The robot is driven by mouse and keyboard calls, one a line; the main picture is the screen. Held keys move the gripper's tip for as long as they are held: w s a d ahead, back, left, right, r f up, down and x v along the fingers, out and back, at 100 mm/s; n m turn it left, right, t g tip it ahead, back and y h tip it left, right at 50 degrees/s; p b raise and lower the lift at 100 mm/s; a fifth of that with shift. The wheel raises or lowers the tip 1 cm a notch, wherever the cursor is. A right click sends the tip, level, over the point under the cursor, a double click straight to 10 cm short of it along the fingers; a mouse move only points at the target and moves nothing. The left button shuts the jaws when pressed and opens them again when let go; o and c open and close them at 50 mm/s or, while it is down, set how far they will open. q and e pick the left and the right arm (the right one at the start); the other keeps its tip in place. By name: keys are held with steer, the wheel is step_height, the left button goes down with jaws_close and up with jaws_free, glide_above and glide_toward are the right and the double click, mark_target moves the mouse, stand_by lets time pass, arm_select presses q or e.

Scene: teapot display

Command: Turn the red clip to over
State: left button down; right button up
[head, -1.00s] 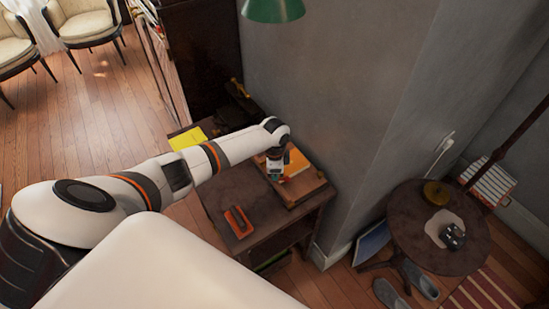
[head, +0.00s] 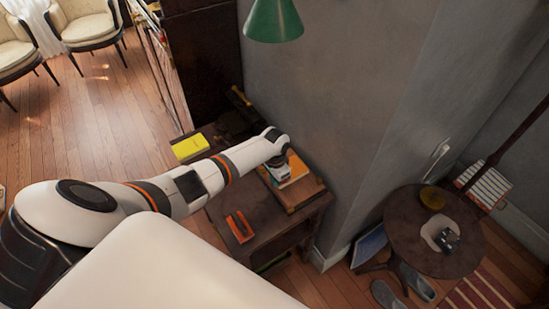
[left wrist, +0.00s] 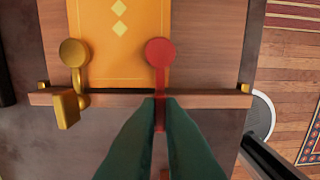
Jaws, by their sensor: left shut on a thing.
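In the left wrist view the red clip (left wrist: 160,52) has its round head over the lower edge of an orange cover (left wrist: 119,45). Its stem runs down across the wooden ledge (left wrist: 215,99) between my fingers. In the head view my left gripper (head: 282,174) is at the wooden stand (head: 303,191); the clip cannot be made out there. My right gripper is not in view.
The stand sits on a dark wooden table (head: 268,222) against a grey wall. An orange-red object (head: 240,226) lies near its front, a yellow book (head: 189,147) farther back. A green lamp (head: 273,20) hangs above. A round table (head: 405,225) stands to the right.

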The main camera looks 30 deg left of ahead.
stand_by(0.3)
arm_select(q)
steer(key=c, duration=1.6)
jaws_free()
steer(key=shift+o, duration=0.2)
steer(key=shift+r, duration=0.1)
step_height(320, 180, up, 12)
steer(key=b, duration=0.1)
